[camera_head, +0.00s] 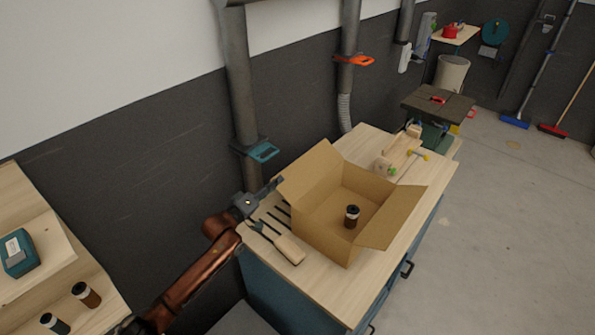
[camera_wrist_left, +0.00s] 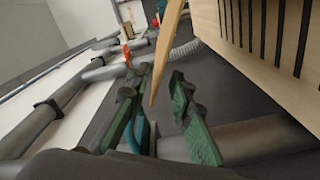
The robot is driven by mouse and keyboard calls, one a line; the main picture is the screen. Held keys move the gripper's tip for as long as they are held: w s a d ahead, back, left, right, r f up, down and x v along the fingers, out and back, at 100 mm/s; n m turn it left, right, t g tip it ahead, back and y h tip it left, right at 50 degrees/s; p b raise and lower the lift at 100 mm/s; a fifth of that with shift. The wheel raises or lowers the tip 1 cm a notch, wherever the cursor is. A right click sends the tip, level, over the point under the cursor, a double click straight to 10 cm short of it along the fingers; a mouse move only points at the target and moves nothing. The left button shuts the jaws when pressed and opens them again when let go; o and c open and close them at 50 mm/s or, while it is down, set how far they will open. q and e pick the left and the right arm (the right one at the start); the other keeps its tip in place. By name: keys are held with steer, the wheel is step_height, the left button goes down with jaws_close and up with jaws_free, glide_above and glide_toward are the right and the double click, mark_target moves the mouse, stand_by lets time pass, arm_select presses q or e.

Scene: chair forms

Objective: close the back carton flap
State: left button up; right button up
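The open tan carton (camera_head: 325,229) stands on the workbench with a small dark-lidded brown jar (camera_head: 352,216) inside. One carton flap (camera_head: 309,171) stands up and leans outward on the carton's upper-left side, towards the wall. Another flap (camera_head: 392,217) spreads outward on the right side. My left gripper (camera_head: 279,183) is beside the left corner of the upper-left flap. In the left wrist view its green fingers (camera_wrist_left: 157,108) are apart, with a tan panel edge (camera_wrist_left: 166,50) reaching into the space between them. I cannot tell whether they touch it. My right gripper is not in view.
A wooden-handled tool (camera_head: 288,249) and several dark slim tools lie left of the carton on the workbench (camera_head: 330,291). Wooden blocks (camera_head: 384,166) and a yellow-ended clamp lie behind it. Vertical pipes (camera_head: 240,95) run along the wall near my left arm.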

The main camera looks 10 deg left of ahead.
mark_target(290, 169)
arm_select(q)
steer(key=x, duration=0.9)
steer(key=shift+r+b, duration=0.25)
steer(key=shift+b, duration=0.1)
steer(key=shift+a, duration=0.1)
steer(key=shift+c, duration=0.3)
jaws_close()
steer(key=shift+a, duration=0.15)
